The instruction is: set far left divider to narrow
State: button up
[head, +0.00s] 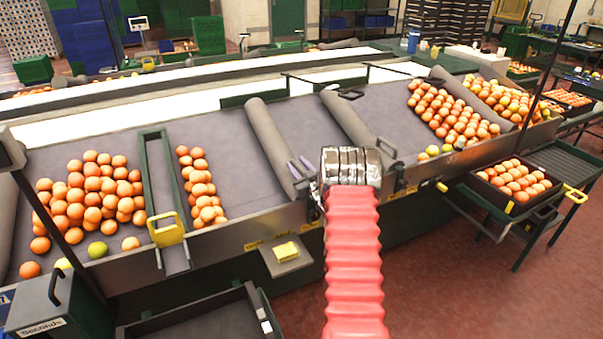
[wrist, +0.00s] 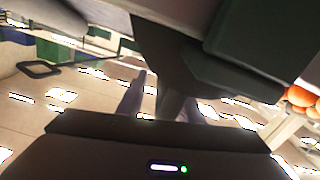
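Padded grey dividers lie across the sloping sorting table (head: 225,130). One grey divider (head: 8,225) is partly cut off at the picture's left edge. Another grey divider (head: 268,145) lies left of centre and a third (head: 348,120) lies right of it. A green-framed channel (head: 146,180) with a yellow handle (head: 168,232) stands between two groups of oranges. My gripper (head: 300,168) is at the lower end of the left-of-centre divider, its two purple fingers apart. In the wrist view the fingers (wrist: 160,100) stand either side of a dark post; contact cannot be told.
Oranges (head: 90,195) fill the left lane, with a narrower row (head: 201,188) right of the channel. More oranges (head: 450,110) lie at the far right. A crate of oranges (head: 515,182) stands on the right side rack. The table between the middle dividers is bare.

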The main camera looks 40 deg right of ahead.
jog(key=v, duration=1.3)
jog(key=shift+s, duration=0.3)
jog(key=shift+w+a, duration=0.1)
jog(key=shift+a, duration=0.1)
jog(key=w+a+r+g, duration=0.3)
jog(key=w+a+r, duration=0.1)
jog(key=a+r, duration=0.55)
jog(key=s+a+r+g, duration=0.2)
jog(key=a+r, duration=0.1)
jog(key=a, duration=0.3)
jog(key=s+a+r+g, duration=0.1)
jog(key=s+a+r, duration=0.2)
jog(key=a+r, duration=0.15)
jog(key=s+a+g+y, duration=0.4)
jog(key=s+a+g, duration=0.1)
jog(key=s+a, duration=2)
jog(key=shift+s+n+g+y, duration=0.3)
jog(key=shift+s+n+g, duration=0.1)
jog(key=shift+s, duration=0.65)
